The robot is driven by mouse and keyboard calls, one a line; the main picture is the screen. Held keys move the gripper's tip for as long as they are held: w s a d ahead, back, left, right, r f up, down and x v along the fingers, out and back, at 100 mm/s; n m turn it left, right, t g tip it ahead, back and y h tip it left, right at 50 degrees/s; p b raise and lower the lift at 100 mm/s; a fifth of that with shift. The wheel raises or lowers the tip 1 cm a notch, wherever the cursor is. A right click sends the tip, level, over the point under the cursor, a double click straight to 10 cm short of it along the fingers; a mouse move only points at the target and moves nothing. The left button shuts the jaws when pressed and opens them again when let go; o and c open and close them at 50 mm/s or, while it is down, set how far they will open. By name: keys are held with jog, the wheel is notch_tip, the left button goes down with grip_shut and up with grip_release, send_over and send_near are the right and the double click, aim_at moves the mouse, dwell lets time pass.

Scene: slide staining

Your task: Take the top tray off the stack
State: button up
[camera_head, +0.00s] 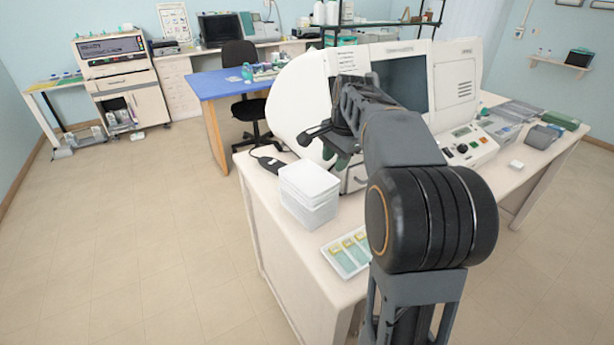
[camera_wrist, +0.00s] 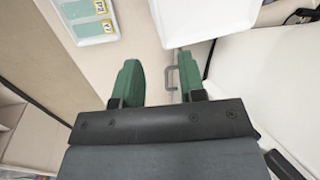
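A stack of white trays (camera_head: 309,200) stands near the front left corner of the bench. Its top tray (camera_head: 310,179) shows a plain white upper face. In the wrist view a plain white tray face (camera_wrist: 207,18), apparently the stack's top, is cut off by the upper edge. My gripper (camera_head: 340,160) is behind and right of the stack in the head view, partly hidden by my arm. In the wrist view my gripper (camera_wrist: 158,78) has its two green fingers apart with nothing between them. The right finger is just below the tray's edge in the picture; I cannot tell whether they touch.
A shallow white tray with yellow-labelled slides (camera_head: 347,253) lies in front of the stack, near the bench edge. A large white machine (camera_head: 296,104) stands behind my gripper. A black cable (camera_head: 268,162) lies left of it. The floor left of the bench is clear.

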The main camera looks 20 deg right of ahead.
aim_at(328, 188)
jog(key=shift+w+a+f+p, duration=0.15)
jog(key=shift+w+f+p, duration=0.1)
jog(key=shift+f, duration=1.4)
jog(key=shift+w+a+f+p, duration=0.1)
jog(key=shift+w+f, duration=0.2)
jog(key=shift+f, duration=1.35)
jog(key=shift+w+a+f+p, duration=0.15)
jog(key=shift+w+f+p, duration=0.1)
jog(key=shift+f, duration=1.4)
grip_shut()
